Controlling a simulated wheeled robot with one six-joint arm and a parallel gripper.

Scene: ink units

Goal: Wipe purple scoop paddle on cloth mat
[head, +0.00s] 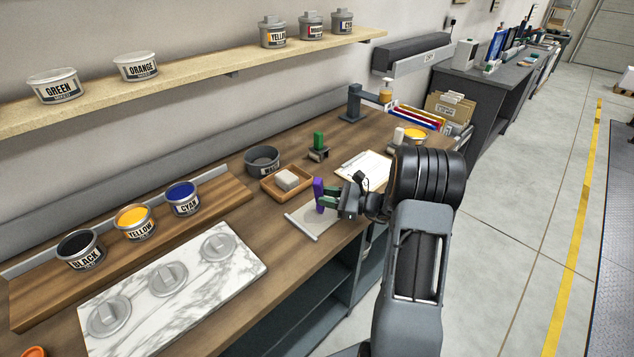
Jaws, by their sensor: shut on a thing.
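The purple scoop paddle (318,188) is upright at my gripper, above or on the cloth mat; I cannot tell whether it touches the cloth. My gripper (328,200) has green fingertips and is shut on the paddle's lower part, hiding some of it. My gripper and wrist cover the mat's right part.
A wooden tray with a pale block (287,179), a dark grey tub (262,159) and a green-topped piece in a holder (318,146) stand behind the mat. A clipboard (364,166) lies at right. Open ink tins (134,222) and a marble slab (171,290) are left.

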